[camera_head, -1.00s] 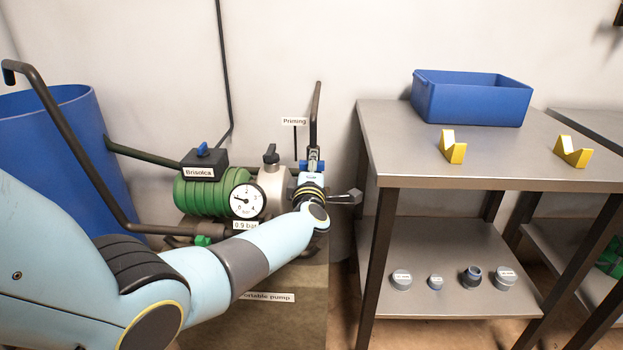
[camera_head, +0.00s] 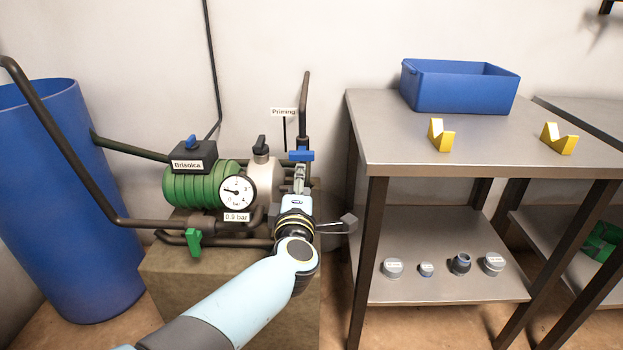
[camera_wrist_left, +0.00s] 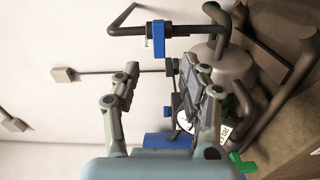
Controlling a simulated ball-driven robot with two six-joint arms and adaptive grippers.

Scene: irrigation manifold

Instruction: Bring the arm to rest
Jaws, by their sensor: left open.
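My left arm reaches in from the bottom of the head view, and its gripper (camera_head: 299,178) points away toward the wall, just in front of the blue valve handle (camera_head: 301,155) on the upright pipe. In the left wrist view the two fingers of the gripper (camera_wrist_left: 160,95) stand apart with nothing between them. The blue valve handle also shows there (camera_wrist_left: 158,39), beyond the fingertips and apart from them. My right gripper is in neither view.
The green pump (camera_head: 201,186) with its gauge (camera_head: 237,192) stands left of my gripper. A green valve handle (camera_head: 194,243) sits lower left. A blue barrel (camera_head: 70,200) is far left. A steel table (camera_head: 400,140) with a blue bin (camera_head: 460,88) and two yellow holders stands right.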

